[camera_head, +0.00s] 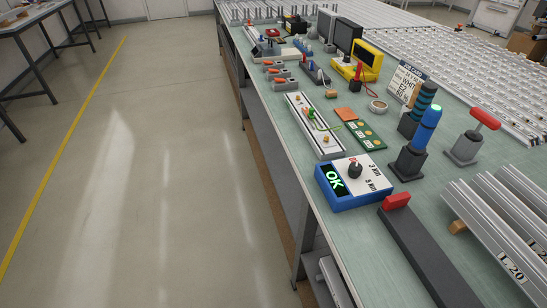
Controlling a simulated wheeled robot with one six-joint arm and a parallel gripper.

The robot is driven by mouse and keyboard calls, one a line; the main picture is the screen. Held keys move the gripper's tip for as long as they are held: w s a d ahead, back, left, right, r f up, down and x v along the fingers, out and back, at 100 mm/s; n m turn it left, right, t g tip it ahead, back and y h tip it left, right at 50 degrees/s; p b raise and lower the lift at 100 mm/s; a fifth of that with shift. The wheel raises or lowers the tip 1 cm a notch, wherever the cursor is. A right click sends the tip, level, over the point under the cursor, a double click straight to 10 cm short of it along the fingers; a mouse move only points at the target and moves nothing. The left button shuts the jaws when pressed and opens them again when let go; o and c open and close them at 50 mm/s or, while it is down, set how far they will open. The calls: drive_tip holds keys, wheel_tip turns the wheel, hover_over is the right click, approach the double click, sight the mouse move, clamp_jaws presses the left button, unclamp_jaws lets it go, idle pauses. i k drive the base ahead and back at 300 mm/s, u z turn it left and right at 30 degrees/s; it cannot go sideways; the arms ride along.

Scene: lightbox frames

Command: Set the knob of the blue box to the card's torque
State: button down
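The blue box (349,201) sits near the front left edge of the green bench top. Its white top face carries a black knob (355,170), with printed marks that look like "3 Nm" and "5 Nm" to the right of it. I cannot tell exactly where the knob points. A dark display (333,179) on its left side shows "OK" in green. A white card (406,82) with a dark header stands tilted farther back on the bench. Its print is too small to read surely, and its lower right is partly hidden by a teal-banded tool. My gripper is not in view.
A blue driver (427,124) and a teal-banded driver (421,100) stand upright in dark holders right of the box. A red-handled tool (485,119) stands farther right. A long dark bar with a red end (397,202) lies close in front. The floor left is clear.

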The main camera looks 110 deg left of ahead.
sight(354, 170)
drive_tip(key=u, duration=2.6)
